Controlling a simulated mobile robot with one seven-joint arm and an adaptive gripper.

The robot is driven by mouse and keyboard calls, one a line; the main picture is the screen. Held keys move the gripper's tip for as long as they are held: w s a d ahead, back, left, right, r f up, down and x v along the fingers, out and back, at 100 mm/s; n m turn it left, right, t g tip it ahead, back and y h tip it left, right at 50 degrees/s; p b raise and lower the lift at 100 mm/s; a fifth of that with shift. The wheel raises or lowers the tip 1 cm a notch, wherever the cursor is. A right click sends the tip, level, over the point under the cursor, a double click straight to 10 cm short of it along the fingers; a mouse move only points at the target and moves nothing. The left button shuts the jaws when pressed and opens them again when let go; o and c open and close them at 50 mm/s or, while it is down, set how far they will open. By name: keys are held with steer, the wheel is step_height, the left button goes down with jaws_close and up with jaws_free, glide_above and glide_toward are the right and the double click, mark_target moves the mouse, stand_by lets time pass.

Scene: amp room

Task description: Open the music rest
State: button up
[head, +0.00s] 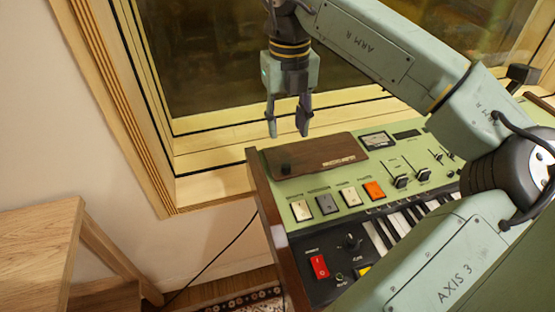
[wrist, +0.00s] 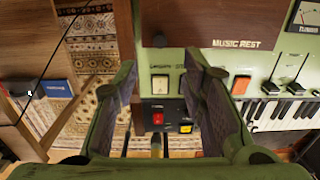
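The music rest (head: 325,150) is a dark brown wooden panel lying flat on the green top of the keyboard instrument. In the wrist view the panel (wrist: 230,22) is at the top, with the lettering "MUSIC REST". My gripper (head: 288,130) is above the panel's left end, pointing down, open and empty. The gripper looks clear of the panel.
The keyboard (head: 400,215) has switches, sliders and a red rocker switch (head: 319,266) close by. A window frame (head: 220,165) stands behind it. A wooden table (head: 35,250) is at the left. A cable runs down to the rug (wrist: 90,55).

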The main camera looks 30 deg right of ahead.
mark_target(286, 165)
step_height(286, 165, down, 11)
steer(key=shift+r+p, duration=0.15)
steer(key=shift+p, duration=0.85)
steer(key=shift+c, duration=0.4)
jaws_close()
